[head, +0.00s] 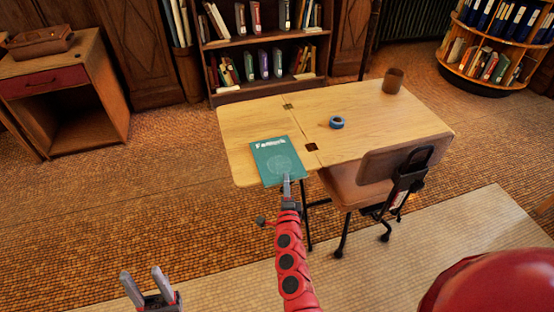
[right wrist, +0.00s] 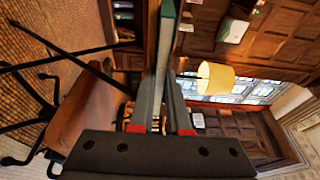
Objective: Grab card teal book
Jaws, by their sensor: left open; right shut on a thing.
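The teal book (head: 277,160) with white lettering is at the front of the drafting desk (head: 245,118), its near edge at the desk's front edge. I cannot tell whether it rests on the top or is slightly raised. My right gripper (head: 287,184) is shut on the book's near edge. In the right wrist view the book (right wrist: 165,45) shows edge-on between the fingers of the right gripper (right wrist: 163,105). My left gripper (head: 141,272) is open and empty, low at the left, away from the desk.
A blue tape roll (head: 337,122) and a brown cup (head: 393,80) stand on the desk. A brown chair (head: 385,165) is at its front right. A bookshelf (head: 265,40) stands behind, a wooden cabinet (head: 75,80) at left. The floor at left is clear.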

